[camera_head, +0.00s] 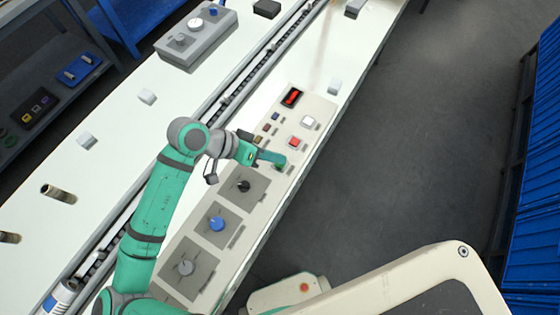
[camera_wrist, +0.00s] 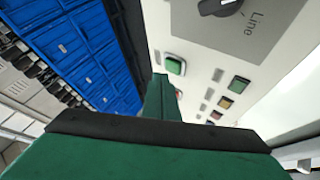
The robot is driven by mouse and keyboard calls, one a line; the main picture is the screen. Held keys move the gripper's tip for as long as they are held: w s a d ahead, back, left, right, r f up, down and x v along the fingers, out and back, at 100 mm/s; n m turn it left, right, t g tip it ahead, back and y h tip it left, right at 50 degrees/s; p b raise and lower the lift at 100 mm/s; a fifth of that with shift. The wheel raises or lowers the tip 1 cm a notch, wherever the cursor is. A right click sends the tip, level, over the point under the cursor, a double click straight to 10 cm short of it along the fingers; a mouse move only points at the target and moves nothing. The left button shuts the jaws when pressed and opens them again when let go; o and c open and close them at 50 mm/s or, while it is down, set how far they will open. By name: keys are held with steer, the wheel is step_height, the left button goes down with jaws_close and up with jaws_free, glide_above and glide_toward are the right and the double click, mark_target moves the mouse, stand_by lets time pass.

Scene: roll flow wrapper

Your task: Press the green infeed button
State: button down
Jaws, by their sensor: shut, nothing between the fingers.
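The green infeed button (camera_head: 281,164) sits on the pale control panel (camera_head: 300,171), at the end of my fingers in the head view. In the wrist view the square green button (camera_wrist: 175,65) shows whole, just above and right of my fingertips. My gripper (camera_head: 272,158) is shut and empty, pointing at the panel beside the button. In the wrist view its green fingers (camera_wrist: 160,82) reach up toward the panel. I cannot tell whether the tip touches the button.
A black knob (camera_head: 243,186), a blue knob (camera_head: 217,224) and a grey knob (camera_head: 186,267) lie below. Blue crates (camera_head: 535,190) stand at right beyond clear floor.

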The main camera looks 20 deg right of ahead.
steer(key=shift+s+f, duration=0.1)
steer(key=shift+f, duration=0.05)
stand_by(0.7)
steer(key=shift+f, duration=0.25)
